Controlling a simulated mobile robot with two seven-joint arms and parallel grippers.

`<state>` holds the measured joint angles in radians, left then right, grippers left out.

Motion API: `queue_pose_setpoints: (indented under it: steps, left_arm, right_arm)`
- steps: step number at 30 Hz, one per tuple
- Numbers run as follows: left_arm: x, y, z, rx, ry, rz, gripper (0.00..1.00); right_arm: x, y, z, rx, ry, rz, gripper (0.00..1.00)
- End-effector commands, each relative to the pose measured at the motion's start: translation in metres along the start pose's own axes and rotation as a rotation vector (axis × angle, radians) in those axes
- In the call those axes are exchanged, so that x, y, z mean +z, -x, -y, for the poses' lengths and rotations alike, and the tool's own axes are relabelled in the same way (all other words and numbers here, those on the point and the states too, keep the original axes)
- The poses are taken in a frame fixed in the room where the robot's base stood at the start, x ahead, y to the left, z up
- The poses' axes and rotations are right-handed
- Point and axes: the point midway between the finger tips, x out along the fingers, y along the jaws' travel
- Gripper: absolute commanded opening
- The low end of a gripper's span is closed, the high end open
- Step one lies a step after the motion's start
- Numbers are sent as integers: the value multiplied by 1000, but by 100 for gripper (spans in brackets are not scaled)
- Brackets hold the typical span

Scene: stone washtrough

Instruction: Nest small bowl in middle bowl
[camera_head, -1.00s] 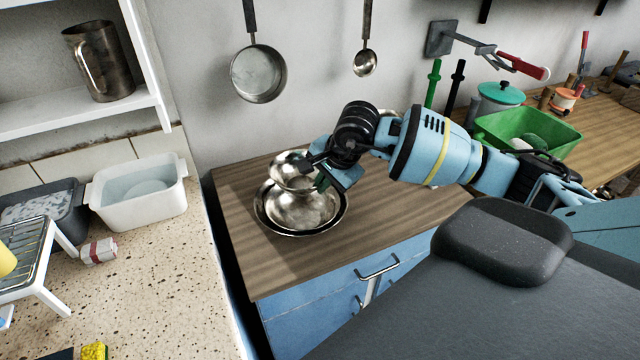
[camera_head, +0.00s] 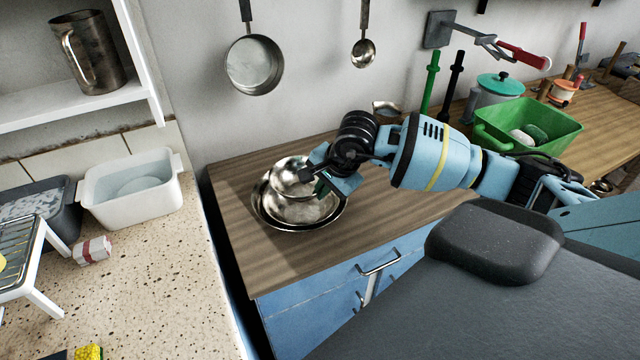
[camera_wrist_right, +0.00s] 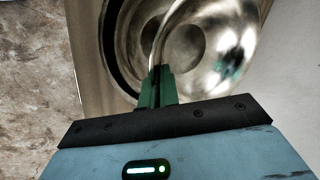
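My right gripper (camera_head: 317,181) is shut on the rim of the small metal bowl (camera_head: 289,174). It holds the bowl over the middle bowl (camera_head: 300,211), which sits inside a wider, dark-rimmed bowl (camera_head: 262,219) on the wooden counter. In the right wrist view, the green fingers (camera_wrist_right: 157,88) pinch the small bowl's rim, and the small bowl (camera_wrist_right: 205,55) covers much of the middle bowl (camera_wrist_right: 130,35). I cannot tell whether the small bowl touches the middle one. My left gripper is not in view.
The wooden counter (camera_head: 330,250) is clear in front of the bowls. A ladle (camera_head: 363,52) and a pan (camera_head: 254,65) hang on the wall behind. A green bin (camera_head: 530,125) stands to the right. A white tub (camera_head: 135,190) stands on the speckled counter at left.

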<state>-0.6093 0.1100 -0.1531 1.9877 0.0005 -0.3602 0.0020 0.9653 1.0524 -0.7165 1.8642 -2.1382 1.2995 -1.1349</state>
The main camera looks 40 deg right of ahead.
Motion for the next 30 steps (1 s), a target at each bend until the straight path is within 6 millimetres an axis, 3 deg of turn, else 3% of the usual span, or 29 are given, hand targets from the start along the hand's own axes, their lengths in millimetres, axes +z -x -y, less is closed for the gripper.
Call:
queue_pose_setpoints:
  steps: [30]
  left_arm:
    - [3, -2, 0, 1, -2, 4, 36]
  right_arm:
    - [0, -3, 0, -4, 0, 0, 0]
